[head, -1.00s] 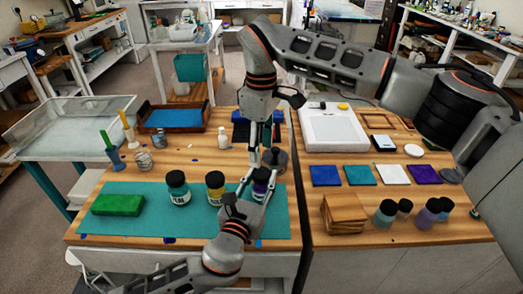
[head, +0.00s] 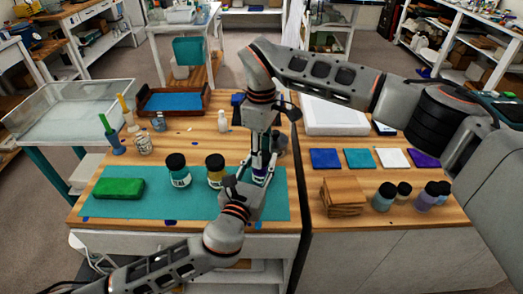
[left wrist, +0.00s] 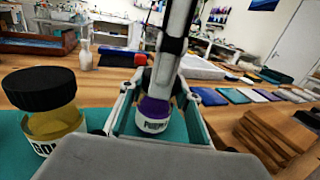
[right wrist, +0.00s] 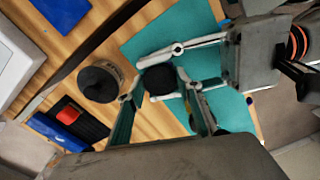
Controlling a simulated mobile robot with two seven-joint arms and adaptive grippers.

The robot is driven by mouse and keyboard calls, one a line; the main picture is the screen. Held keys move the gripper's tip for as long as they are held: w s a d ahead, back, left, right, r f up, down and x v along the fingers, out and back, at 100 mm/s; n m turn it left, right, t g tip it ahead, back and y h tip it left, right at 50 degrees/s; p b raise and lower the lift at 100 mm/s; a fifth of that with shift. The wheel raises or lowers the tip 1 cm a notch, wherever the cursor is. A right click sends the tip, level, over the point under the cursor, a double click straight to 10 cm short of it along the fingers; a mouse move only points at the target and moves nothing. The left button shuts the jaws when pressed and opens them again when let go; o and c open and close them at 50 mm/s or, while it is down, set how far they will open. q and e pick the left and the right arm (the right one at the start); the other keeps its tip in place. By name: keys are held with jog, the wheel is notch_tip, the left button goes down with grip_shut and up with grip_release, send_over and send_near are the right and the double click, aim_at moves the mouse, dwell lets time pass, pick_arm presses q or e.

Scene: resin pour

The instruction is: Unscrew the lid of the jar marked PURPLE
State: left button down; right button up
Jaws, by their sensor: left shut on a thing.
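The jar marked PURPLE (left wrist: 154,116) has a purple-and-white label and stands upright at the right of the teal mat (head: 120,208). My left gripper (head: 250,183) is shut around its body from the front. In the right wrist view its black lid (right wrist: 159,79) shows from above. My right gripper (head: 259,157) points down over the jar, its fingers open on either side of the lid. Whether a finger touches the lid, I cannot tell. In the left wrist view the right gripper hides most of the lid.
A yellow jar (head: 214,171) stands close left of the held jar, with a teal-labelled jar (head: 178,172) beyond it. A green block (head: 118,188) lies on the mat. A dark round object (right wrist: 100,82) stands behind. Wooden boards (head: 343,195) are stacked at right.

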jog(key=c, duration=0.4)
jog(key=shift+n, duration=1.7)
jog(key=o, duration=1.2)
jog(key=shift+r, duration=2.3)
pick_arm(q)
jog(key=c, duration=1.4)
grip_release()
